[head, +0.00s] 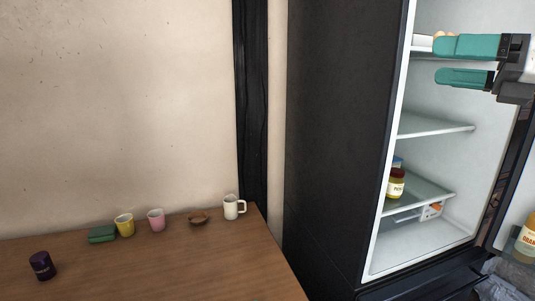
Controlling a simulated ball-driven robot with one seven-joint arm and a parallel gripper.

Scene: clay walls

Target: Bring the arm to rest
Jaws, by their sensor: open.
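My gripper (440,62) is at the upper right of the head view, in front of the open fridge (335,120). Its two teal fingers point left and stand apart with nothing between them. The upper finger overlaps the view of the top shelf, where a white item (421,41) and some pale round things, perhaps eggs, show partly behind it. I cannot tell whether the finger touches them. The rest of my arm lies beyond the right edge of the picture.
A jar (396,184) stands on a lower glass shelf (430,192); the middle shelf (432,125) is empty. The fridge door holds a bottle (525,243). The wooden table (190,265) carries a white mug (231,208), pink cup (156,220), yellow cup (125,225) and dark jar (42,266).

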